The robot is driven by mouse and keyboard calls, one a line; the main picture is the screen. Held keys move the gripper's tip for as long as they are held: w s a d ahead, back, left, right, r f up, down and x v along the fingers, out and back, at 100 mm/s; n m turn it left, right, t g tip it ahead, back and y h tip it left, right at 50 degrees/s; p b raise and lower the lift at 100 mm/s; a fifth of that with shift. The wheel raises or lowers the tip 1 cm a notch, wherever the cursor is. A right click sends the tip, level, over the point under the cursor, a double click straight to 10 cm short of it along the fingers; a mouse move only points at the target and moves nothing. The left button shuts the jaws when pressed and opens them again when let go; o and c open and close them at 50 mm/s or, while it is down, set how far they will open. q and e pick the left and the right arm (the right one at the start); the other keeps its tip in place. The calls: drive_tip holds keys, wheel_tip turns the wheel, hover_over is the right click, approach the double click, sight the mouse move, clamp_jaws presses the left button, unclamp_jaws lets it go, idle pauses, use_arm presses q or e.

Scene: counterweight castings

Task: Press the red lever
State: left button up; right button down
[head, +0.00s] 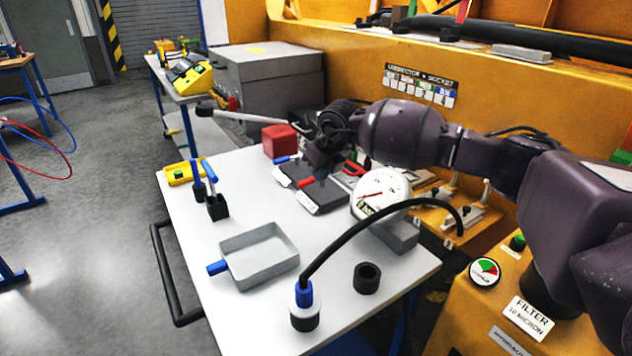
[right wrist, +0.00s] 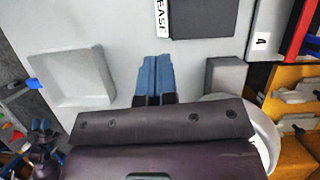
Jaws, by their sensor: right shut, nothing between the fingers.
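The dark box shows at the top of the right wrist view (right wrist: 203,18), with part of the label; the red piece is not visible there. My right gripper (right wrist: 155,62) has its two blue fingers together, with nothing between them. In the head view it hangs above the table behind the dark box, fingertips hard to make out. It looks apart from the red piece.
On the white table (head: 225,220) stand a grey tray (head: 260,255), a dial gauge (head: 380,190), a black ring (head: 367,277), a red block (head: 280,140) and a black hose (head: 375,218) arching over the front. A yellow machine flanks the right side.

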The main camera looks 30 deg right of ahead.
drive_tip(key=v, duration=0.3)
drive_tip(key=shift+s+a+r, duration=0.1)
drive_tip(key=shift+s+r, duration=0.05)
drive_tip(key=shift+r, duration=0.15)
